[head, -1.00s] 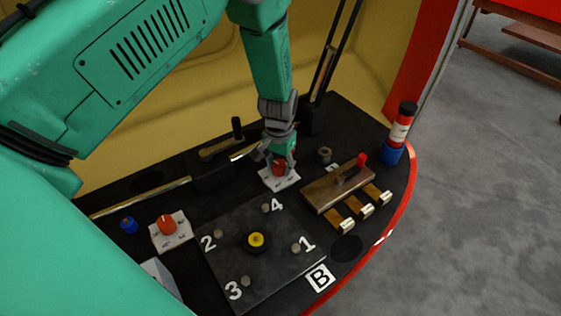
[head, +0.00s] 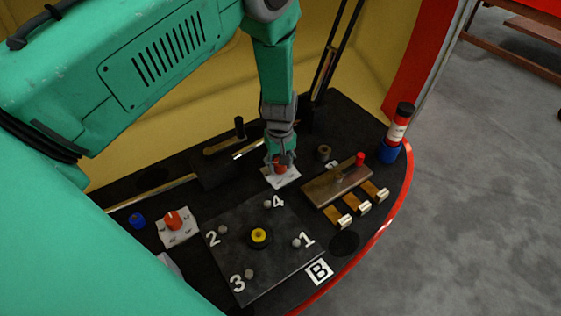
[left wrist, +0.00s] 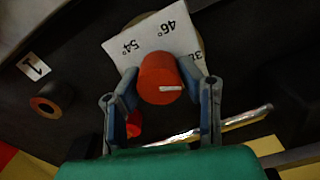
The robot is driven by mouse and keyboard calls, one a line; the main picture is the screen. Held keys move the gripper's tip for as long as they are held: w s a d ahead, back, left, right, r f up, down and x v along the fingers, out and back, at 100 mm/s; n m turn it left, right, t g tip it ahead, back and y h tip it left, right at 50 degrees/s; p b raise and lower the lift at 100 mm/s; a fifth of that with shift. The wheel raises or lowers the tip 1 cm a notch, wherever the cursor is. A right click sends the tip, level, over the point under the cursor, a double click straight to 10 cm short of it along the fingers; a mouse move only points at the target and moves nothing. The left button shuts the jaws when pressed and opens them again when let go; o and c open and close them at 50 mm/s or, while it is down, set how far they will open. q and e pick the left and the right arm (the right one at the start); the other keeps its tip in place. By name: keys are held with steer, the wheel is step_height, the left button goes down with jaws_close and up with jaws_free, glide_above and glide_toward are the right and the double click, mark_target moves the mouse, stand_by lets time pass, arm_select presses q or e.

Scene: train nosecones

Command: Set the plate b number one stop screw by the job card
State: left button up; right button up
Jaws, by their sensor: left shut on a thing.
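Plate B (head: 262,275) is a dark square plate with corners numbered 1 to 4 and a yellow-centred black knob (head: 260,236) in its middle. The number one screw (head: 296,243) is a small grey head beside the white 1. My left gripper (head: 281,163) is shut on a red-orange knob on a white dial card (head: 284,180) behind the plate. In the left wrist view its fingers close around the red knob (left wrist: 160,80), which has a white pointer line. The card there (left wrist: 150,40) reads 46° and 54°, with a third marking partly hidden. My right gripper is not in view.
A second red knob (head: 173,220) on a white card stands left of the plate, near a blue cap (head: 137,220). A wooden block (head: 335,184) with brass-ended tabs is at right.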

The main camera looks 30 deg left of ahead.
arm_select(q)
steer(key=shift+s+d+f+n, duration=0.2)
steer(key=shift+s+n, duration=0.05)
steer(key=shift+n, duration=0.25)
steer(key=o, duration=1.1)
steer(key=shift+w, duration=0.15)
steer(key=shift+r, duration=0.25)
step_height(320, 180, up, 12)
steer(key=shift+f, duration=0.2)
